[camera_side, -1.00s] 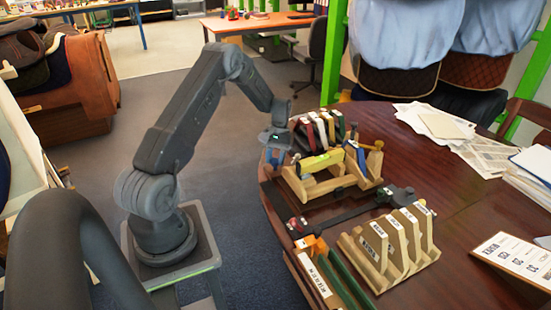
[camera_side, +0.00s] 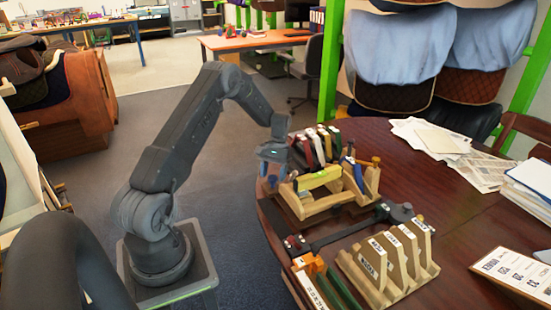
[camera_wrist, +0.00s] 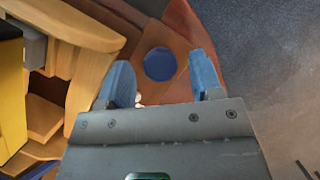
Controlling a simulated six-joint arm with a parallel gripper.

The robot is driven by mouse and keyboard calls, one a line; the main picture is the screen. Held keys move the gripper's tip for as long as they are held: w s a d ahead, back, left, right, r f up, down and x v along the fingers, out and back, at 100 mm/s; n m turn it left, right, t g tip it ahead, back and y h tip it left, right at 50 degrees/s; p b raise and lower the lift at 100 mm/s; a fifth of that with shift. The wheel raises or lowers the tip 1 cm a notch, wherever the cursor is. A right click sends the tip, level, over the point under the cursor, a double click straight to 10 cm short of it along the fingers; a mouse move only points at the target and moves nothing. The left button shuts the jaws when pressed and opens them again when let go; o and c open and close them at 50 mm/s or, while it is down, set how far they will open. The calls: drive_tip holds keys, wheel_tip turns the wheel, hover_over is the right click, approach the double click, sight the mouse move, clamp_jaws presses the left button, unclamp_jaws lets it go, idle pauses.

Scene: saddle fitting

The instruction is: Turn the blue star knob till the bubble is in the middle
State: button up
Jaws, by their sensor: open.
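A yellow-green level (camera_side: 318,178) lies across the wooden fixture (camera_side: 350,196) on the table. Its bubble is too small to make out in the side view. In the wrist view a yellow block (camera_wrist: 10,85), perhaps the level's end, shows at the left edge. A round blue knob (camera_wrist: 160,64) shows beyond and between my fingertips, low by the fixture's end; its star lobes cannot be made out. My gripper (camera_wrist: 163,80) is open, its blue fingers apart and empty. In the side view my gripper (camera_side: 272,170) hangs over the table's left edge, beside the fixture.
A wooden rack (camera_side: 388,265) with labelled slats stands in front of the fixture. A dark bar tool (camera_side: 340,230) lies between them. Several coloured pieces (camera_side: 318,142) stand behind the fixture. Papers (camera_side: 430,137) lie at the back right. The table's middle right is bare.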

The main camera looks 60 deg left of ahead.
drive_tip(key=v, duration=1.3)
drive_tip(key=shift+a, duration=0.1)
drive_tip(key=s+d+r+m+t+y, duration=0.3)
drive_tip(key=d+r+m, duration=0.1)
drive_tip(key=d+r, duration=1.35)
drive_tip(key=s+d+m+t, duration=0.4)
drive_tip(key=s+d+t, duration=0.2)
drive_tip(key=s+d, duration=1.1)
drive_tip(key=shift+s+f, duration=0.4)
drive_tip(key=shift+s, duration=0.35)
